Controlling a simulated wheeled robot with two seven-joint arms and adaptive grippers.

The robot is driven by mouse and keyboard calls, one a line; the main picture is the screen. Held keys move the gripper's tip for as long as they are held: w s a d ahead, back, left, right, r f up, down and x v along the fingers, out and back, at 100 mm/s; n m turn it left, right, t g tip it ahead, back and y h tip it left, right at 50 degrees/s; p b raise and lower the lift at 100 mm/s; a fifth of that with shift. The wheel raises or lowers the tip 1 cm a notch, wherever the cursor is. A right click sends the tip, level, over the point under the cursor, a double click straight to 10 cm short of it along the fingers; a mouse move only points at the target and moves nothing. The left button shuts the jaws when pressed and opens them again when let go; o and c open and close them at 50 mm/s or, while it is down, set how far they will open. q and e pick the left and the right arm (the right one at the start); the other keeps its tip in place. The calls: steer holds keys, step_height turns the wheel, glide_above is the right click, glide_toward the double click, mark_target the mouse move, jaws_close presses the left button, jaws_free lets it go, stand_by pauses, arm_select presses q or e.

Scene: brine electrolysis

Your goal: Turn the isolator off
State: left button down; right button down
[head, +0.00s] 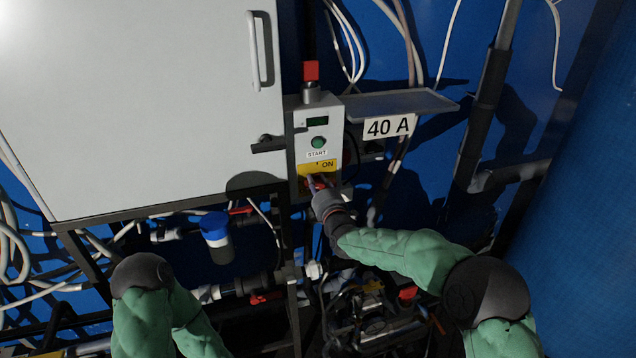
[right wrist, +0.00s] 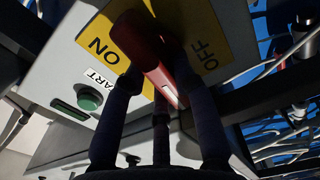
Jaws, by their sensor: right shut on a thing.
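The isolator has a red handle (right wrist: 150,50) on a yellow plate (right wrist: 205,22) marked ON and OFF. It is on the front of a grey control box (head: 306,127), below a green START button (head: 318,142). In the right wrist view the handle lies between the two words; I cannot tell its exact setting. My right gripper (head: 318,184) is shut on the red handle, with dark fingers on either side of it in the right wrist view (right wrist: 155,82). In the head view the gripper hides much of the handle. My left gripper is out of view.
A large white cabinet (head: 140,100) stands left of the box. Pipes and cables crowd the space below.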

steer(key=shift+f+n, duration=0.1)
steer(key=shift+n, duration=0.5)
steer(key=c, duration=1)
jaws_free()
steer(key=v, duration=1.2)
